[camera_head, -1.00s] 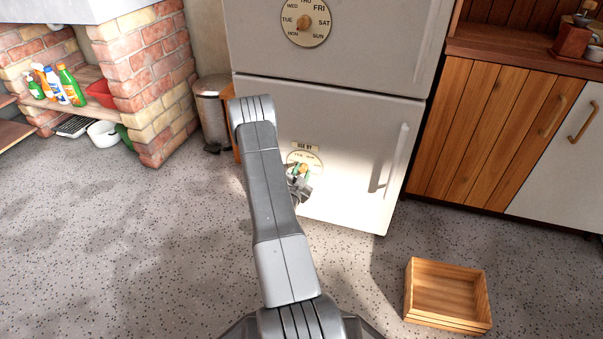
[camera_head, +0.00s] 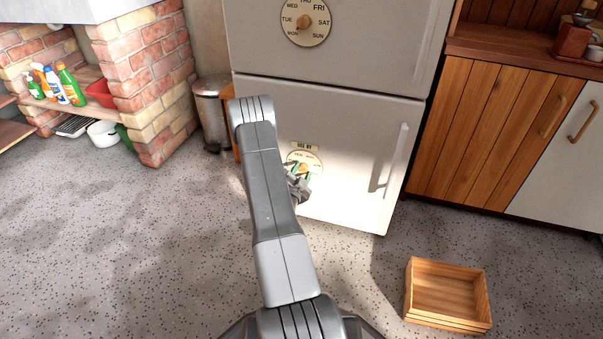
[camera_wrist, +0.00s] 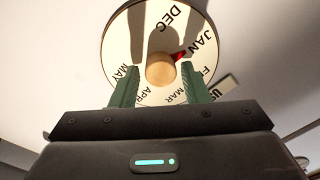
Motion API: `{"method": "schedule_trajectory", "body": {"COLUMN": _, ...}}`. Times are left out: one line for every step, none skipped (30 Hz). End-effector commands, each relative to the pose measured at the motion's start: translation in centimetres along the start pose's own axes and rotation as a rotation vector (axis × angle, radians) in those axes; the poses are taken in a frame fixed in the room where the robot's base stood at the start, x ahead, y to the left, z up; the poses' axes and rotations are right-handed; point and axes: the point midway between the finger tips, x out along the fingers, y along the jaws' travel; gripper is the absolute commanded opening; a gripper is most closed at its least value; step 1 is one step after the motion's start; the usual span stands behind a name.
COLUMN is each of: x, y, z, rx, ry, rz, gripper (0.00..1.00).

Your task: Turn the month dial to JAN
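The month dial (camera_head: 314,161) is a cream disc on the fridge's lower door. My gripper (camera_wrist: 160,72) is open, with one green finger on each side of the knob and gaps between. In the head view my gripper (camera_head: 302,182) is just below the dial's knob, partly behind my arm. Dark shadows cross the dial.
A weekday dial (camera_head: 305,24) is on the upper fridge door. The lower door handle (camera_head: 396,160) is to the right. A wooden crate (camera_head: 447,290) lies on the floor at right; a bin (camera_head: 211,110) stands left.

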Motion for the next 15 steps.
{"method": "schedule_trajectory", "body": {"x": 0.0, "y": 0.0, "z": 0.0, "rx": 0.000, "ry": 0.000, "rz": 0.000, "gripper": 0.52}}
{"method": "schedule_trajectory", "body": {"x": 0.0, "y": 0.0, "z": 0.0, "rx": 0.000, "ry": 0.000, "rz": 0.000, "gripper": 0.52}}
{"method": "schedule_trajectory", "body": {"x": 0.0, "y": 0.0, "z": 0.0, "rx": 0.000, "ry": 0.000, "rz": 0.000, "gripper": 0.52}}
{"method": "schedule_trajectory", "body": {"x": 0.0, "y": 0.0, "z": 0.0, "rx": 0.000, "ry": 0.000, "rz": 0.000, "gripper": 0.52}}
{"method": "schedule_trajectory", "body": {"x": 0.0, "y": 0.0, "z": 0.0, "rx": 0.000, "ry": 0.001, "rz": -0.001, "gripper": 0.52}}
{"method": "schedule_trajectory", "body": {"x": 0.0, "y": 0.0, "z": 0.0, "rx": 0.000, "ry": 0.001, "rz": -0.001, "gripper": 0.52}}
{"method": "schedule_trajectory", "body": {"x": 0.0, "y": 0.0, "z": 0.0, "rx": 0.000, "ry": 0.001, "rz": -0.001, "gripper": 0.52}}
{"method": "schedule_trajectory", "body": {"x": 0.0, "y": 0.0, "z": 0.0, "rx": 0.000, "ry": 0.001, "rz": -0.001, "gripper": 0.52}}
{"method": "schedule_trajectory", "body": {"x": 0.0, "y": -0.1, "z": 0.0, "rx": 0.000, "ry": 0.001, "rz": -0.001, "gripper": 0.52}}
{"method": "schedule_trajectory", "body": {"x": -0.1, "y": -0.1, "z": 0.0, "rx": 0.000, "ry": 0.001, "rz": -0.001, "gripper": 0.52}}
{"method": "schedule_trajectory", "body": {"x": -0.2, "y": -0.1, "z": 0.0, "rx": 0.000, "ry": 0.001, "rz": -0.001, "gripper": 0.52}}
{"method": "schedule_trajectory", "body": {"x": -0.5, "y": -0.1, "z": 0.0, "rx": -0.001, "ry": 0.000, "rz": -0.001, "gripper": 0.52}}
{"method": "schedule_trajectory", "body": {"x": -0.8, "y": -0.1, "z": 0.0, "rx": -0.001, "ry": 0.000, "rz": 0.000, "gripper": 0.52}}
{"method": "schedule_trajectory", "body": {"x": -1.1, "y": -0.1, "z": -0.1, "rx": -0.002, "ry": -0.001, "rz": 0.001, "gripper": 0.52}}
{"method": "schedule_trajectory", "body": {"x": -1.7, "y": -0.1, "z": -0.1, "rx": -0.002, "ry": -0.003, "rz": 0.001, "gripper": 0.52}}
